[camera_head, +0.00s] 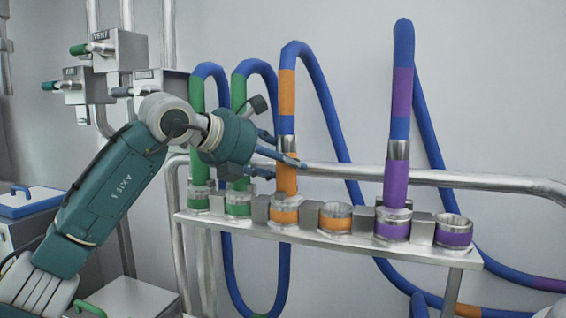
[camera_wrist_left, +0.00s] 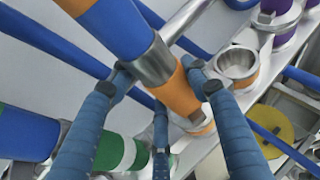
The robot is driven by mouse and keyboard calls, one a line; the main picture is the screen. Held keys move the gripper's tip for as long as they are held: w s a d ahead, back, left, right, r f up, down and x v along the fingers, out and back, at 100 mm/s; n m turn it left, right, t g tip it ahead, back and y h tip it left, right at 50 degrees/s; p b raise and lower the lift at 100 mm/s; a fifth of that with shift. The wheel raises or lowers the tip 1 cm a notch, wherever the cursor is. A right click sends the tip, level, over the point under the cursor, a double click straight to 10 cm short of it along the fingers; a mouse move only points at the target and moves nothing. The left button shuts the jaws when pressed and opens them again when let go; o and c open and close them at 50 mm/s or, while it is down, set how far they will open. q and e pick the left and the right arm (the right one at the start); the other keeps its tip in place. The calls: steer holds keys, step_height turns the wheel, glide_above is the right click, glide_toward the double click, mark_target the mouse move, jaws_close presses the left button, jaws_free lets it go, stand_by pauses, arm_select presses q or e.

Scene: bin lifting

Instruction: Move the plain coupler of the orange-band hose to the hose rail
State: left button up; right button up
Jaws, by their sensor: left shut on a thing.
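The orange-band hose (camera_head: 287,92) is blue with an orange band. Its end, an orange section below a metal collar (camera_wrist_left: 155,62), stands upright in an orange-ringed socket (camera_head: 285,216). My left gripper (camera_head: 290,160) is shut on this end, with fingers around the orange section just below the collar. The wrist view shows the fingers (camera_wrist_left: 160,85) on both sides of it. A grey tubular rail (camera_head: 450,179), seemingly the hose rail, runs behind the hoses. I cannot tell whether this end is the plain coupler. My right gripper is not in view.
A second orange-ringed socket (camera_head: 335,217) is empty beside the held end. Green hoses (camera_head: 197,130) stand left, a purple-band hose (camera_head: 401,95) right, and an empty purple socket (camera_head: 454,230) beyond it. Blue hose loops hang around the socket bench (camera_head: 330,243).

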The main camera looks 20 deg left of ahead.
arm_select(q)
steer(key=shift+f, duration=0.1)
steer(key=o, duration=1.5)
steer(key=shift+f, duration=0.1)
steer(key=v, duration=1.2)
